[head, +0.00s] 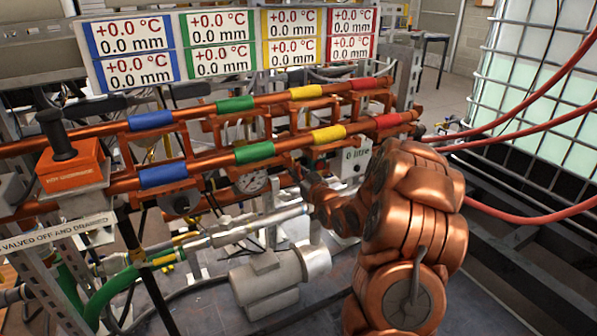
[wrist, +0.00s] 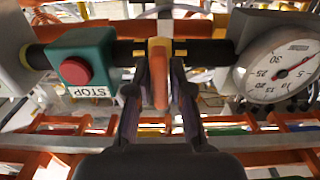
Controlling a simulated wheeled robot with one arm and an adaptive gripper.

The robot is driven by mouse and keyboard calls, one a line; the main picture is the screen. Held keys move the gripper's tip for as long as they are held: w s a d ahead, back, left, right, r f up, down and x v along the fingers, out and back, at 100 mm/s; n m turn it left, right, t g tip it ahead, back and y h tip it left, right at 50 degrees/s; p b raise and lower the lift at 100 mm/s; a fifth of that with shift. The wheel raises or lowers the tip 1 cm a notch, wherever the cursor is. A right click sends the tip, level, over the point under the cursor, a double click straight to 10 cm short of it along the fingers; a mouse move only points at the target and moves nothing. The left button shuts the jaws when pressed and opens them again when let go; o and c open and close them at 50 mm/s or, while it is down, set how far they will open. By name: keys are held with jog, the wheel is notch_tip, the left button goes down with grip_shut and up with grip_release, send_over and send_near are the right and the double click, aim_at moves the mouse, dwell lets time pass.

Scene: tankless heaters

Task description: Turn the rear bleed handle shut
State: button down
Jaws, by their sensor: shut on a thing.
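In the wrist view, an orange bleed handle (wrist: 160,88) extends toward my gripper from a brass valve body (wrist: 159,47) on a dark pipe. I cannot tell from these views whether it is the rear one. My gripper (wrist: 160,92) has one dark finger on each side of the handle and is shut on it. In the head view my gripper (head: 308,188) reaches in below the lower copper pipe. There the handle is hidden or too small to make out.
In the wrist view, a green box with a red stop button (wrist: 76,71) sits left of the valve and a round gauge (wrist: 277,65) sits right. In the head view, copper pipes with coloured bands (head: 254,152) run above my gripper; a grey motor (head: 266,286) stands below.

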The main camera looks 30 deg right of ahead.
dwell(0.3)
jog(key=c, duration=1.1)
grip_release()
jog(key=shift+c, duration=0.2)
jog(key=s, duration=0.7)
jog(key=shift+s+a, duration=0.25)
jog(key=shift+a, duration=0.05)
